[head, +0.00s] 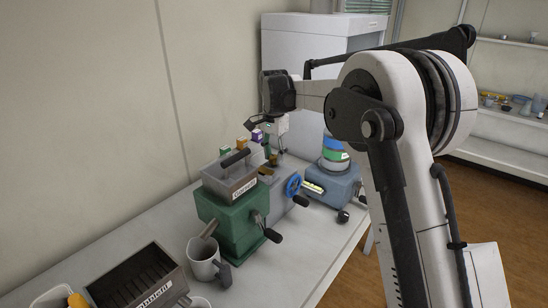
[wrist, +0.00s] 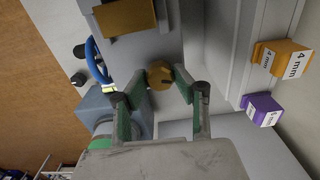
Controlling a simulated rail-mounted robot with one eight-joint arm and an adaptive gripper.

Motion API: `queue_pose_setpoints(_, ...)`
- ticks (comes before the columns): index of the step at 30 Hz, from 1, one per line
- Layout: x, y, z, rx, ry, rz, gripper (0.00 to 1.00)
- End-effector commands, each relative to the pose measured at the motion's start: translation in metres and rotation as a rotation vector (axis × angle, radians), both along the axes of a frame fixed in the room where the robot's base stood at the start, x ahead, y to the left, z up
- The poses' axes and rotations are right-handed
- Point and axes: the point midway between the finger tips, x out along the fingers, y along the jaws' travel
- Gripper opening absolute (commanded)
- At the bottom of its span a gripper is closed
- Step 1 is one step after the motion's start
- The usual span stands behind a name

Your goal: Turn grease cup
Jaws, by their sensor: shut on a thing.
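The grease cup (wrist: 159,73) is a small round brass knob on the grey machine (wrist: 165,45), seen in the wrist view. A dark slot or mark shows on its lower right side. My gripper (wrist: 160,77) has green-lined fingers, with one tip on each side of the cup, and is shut on it. In the head view my gripper (head: 275,150) reaches down over the far part of the grey machine, behind the green unit; the cup is too small to make out clearly there.
A blue handwheel (wrist: 97,62) is on the machine's side. An orange block (wrist: 292,58) and a purple block (wrist: 262,109) stand beside it. In the head view, a green unit (head: 222,222) with a grey tray, a blue unit (head: 332,184) and a mug (head: 202,262) stand on the bench.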

Motion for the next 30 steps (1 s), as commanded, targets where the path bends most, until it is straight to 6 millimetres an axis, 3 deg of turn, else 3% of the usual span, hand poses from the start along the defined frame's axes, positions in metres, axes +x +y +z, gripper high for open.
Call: queue_pose_setpoints(30, 0.0005, 0.0005, 0.0004, 0.000, -0.001, 0.963, 0.00)
